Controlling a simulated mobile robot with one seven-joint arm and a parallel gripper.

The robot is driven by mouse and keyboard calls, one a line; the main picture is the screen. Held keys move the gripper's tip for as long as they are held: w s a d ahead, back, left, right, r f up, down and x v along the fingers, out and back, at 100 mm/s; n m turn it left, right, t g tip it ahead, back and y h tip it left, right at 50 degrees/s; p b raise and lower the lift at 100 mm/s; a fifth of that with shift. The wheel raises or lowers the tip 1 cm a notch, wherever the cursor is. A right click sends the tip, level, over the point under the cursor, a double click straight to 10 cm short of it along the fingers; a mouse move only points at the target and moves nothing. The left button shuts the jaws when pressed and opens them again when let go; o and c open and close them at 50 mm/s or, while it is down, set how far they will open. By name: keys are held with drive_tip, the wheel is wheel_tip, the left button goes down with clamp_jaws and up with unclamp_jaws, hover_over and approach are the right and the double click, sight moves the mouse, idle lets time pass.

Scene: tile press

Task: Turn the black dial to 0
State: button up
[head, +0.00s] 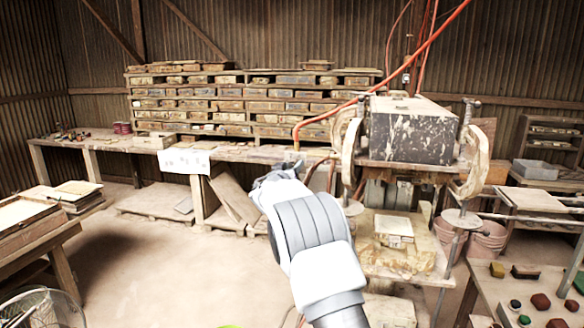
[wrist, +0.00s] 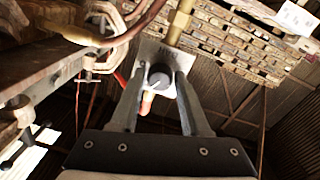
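The black dial (wrist: 160,77) shows in the wrist view as a round knob with a pale pointer line, on a light metal plate (wrist: 157,55) with faint dark lettering. The numbers around it are too small to read. My gripper (wrist: 162,72) has its two grey fingers apart, one on each side of the dial, with the dial showing between them. I cannot see firm contact with the knob. In the head view my white arm reaches toward the press bench and hides the dial; the fingers are not clear there.
A red-orange hose (head: 340,108) runs above my arm to the bench. The press with its dark stained block (head: 413,130) stands to the right. Shelves of tile moulds (head: 240,100) line the back wall. Open floor (head: 130,245) lies to the left.

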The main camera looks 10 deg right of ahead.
clamp_jaws()
